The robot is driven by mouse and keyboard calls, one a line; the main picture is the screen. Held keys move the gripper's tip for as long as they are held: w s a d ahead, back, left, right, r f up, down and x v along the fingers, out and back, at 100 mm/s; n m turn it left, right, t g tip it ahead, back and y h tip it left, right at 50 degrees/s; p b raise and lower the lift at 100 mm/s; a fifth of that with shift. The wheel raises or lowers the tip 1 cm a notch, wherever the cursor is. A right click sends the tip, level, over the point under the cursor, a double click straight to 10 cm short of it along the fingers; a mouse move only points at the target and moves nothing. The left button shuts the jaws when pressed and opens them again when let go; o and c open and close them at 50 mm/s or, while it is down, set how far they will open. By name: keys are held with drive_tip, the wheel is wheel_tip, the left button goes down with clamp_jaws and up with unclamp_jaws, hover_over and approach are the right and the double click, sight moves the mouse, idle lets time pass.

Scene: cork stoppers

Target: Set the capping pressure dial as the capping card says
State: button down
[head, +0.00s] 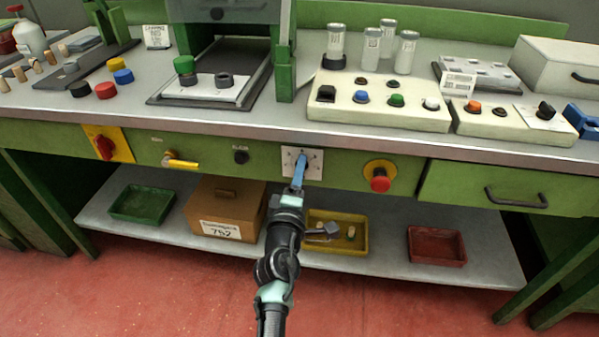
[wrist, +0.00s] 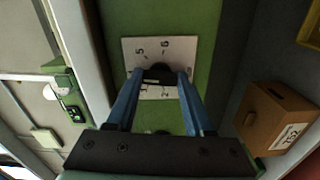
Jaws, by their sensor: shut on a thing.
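The dial is a small black knob (wrist: 160,70) in front of a white square plate (wrist: 182,47) on the bench's green front panel. The plate (head: 315,156) also shows in the head view. In the wrist view I read 5 and 6 on it; the other marks are partly hidden, and I cannot tell the knob's setting. My gripper (head: 301,162) has its blue fingers shut on the knob, one on each side. The card (head: 157,36) stands at the back left of the bench; its top word looks like CAPPING, but its second line is too small to read surely.
On the panel, a yellow lever (head: 181,163) and black knob (head: 240,156) are left of the plate, and a red button (head: 380,180) is right. A cardboard box (head: 228,195), a yellow tray (head: 362,248) and other trays sit on the shelf below.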

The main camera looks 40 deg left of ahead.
drive_tip(key=shift+f+n, duration=0.1)
drive_tip(key=shift+n, duration=0.6)
drive_tip(key=shift+c, duration=1.4)
unclamp_jaws()
drive_tip(key=shift+s+d, duration=0.1)
drive_tip(key=p+v, duration=0.3)
drive_tip(key=v, duration=0.9)
drive_tip(key=shift+s, duration=0.35)
drive_tip(key=shift+d, duration=0.1)
